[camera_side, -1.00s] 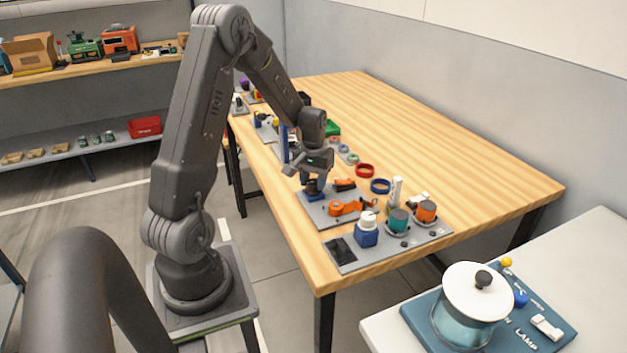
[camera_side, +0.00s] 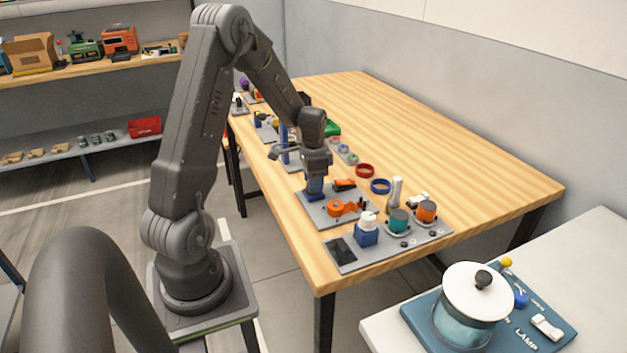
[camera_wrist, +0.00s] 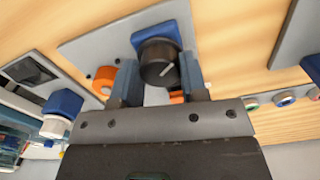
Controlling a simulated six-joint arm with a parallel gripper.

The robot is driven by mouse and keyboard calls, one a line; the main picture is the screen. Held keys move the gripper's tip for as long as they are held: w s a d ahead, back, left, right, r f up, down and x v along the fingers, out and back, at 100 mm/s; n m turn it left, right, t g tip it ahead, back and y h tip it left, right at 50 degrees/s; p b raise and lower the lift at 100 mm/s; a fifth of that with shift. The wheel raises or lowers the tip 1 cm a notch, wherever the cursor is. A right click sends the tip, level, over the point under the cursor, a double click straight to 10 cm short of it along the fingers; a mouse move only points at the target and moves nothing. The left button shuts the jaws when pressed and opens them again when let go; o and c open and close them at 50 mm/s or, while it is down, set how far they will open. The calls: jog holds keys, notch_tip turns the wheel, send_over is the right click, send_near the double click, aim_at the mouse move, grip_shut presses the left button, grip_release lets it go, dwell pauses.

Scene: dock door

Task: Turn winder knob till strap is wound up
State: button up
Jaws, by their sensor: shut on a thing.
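The winder knob (camera_wrist: 158,62) is black and round with a white pointer line, seen in the wrist view on top of a blue block (camera_wrist: 158,32). That blue block also shows in the side view (camera_side: 313,196), standing on a grey plate (camera_side: 328,218). My gripper (camera_wrist: 160,78) points down over the block and is shut on the knob, one blue-grey finger on each side. In the side view my gripper (camera_side: 316,180) hides the knob. An orange part (camera_side: 343,208) lies on the same plate near the block. I cannot make out a strap for certain.
A nearer grey plate (camera_side: 345,262) holds a blue block with a white top (camera_side: 367,230) and teal and orange pieces. A red ring (camera_side: 365,171) and a blue ring (camera_side: 381,186) lie to the right. The table's right side (camera_side: 450,150) is bare.

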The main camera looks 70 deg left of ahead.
jog(key=shift+m, duration=0.8)
jog(key=o, duration=0.9)
jog(key=shift+o, duration=0.2)
notch_tip(320, 180, up, 14)
